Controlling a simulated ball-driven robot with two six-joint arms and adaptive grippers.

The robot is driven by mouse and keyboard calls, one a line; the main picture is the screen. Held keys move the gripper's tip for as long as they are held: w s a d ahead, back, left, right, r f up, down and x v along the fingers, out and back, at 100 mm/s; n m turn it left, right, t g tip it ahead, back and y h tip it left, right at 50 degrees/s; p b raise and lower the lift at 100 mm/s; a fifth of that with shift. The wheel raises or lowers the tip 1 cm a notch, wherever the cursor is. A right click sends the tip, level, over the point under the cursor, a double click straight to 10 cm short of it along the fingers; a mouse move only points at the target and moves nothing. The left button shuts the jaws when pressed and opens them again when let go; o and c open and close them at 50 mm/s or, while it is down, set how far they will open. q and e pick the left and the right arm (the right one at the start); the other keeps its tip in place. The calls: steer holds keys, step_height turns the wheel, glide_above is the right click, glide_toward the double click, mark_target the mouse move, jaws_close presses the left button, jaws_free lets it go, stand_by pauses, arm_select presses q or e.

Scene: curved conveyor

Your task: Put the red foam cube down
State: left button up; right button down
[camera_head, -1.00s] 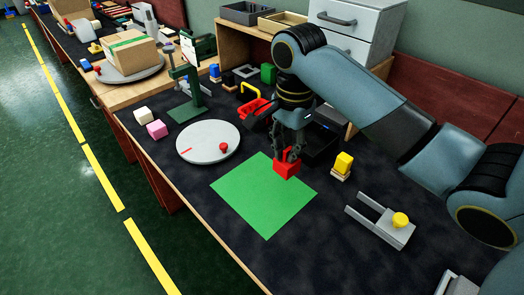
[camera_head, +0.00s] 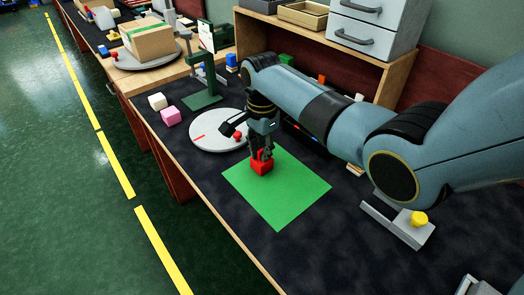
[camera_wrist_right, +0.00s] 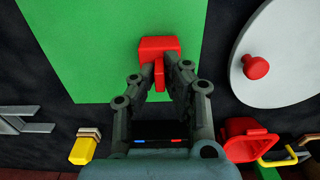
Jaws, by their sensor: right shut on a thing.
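The red foam cube (camera_head: 262,163) is between the fingers of my right gripper (camera_head: 262,150), over the upper left part of the green mat (camera_head: 285,195). I cannot tell whether the cube touches the mat. In the right wrist view my right gripper (camera_wrist_right: 162,85) is shut on the red cube (camera_wrist_right: 158,45), with the green mat (camera_wrist_right: 90,50) behind it. My left gripper is not in view.
A round grey disc (camera_head: 215,136) with a red knob lies just left of the cube. A grey fork-shaped fixture (camera_head: 400,228) with a yellow knob lies right. The mat's front is clear.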

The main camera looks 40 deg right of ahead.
steer(key=shift+f, duration=0.15)
steer(key=c, duration=1.4)
jaws_free()
step_height(320, 180, up, 12)
steer(key=p, duration=0.1)
steer(key=shift+r+p, duration=0.2)
steer(key=shift+p, duration=0.1)
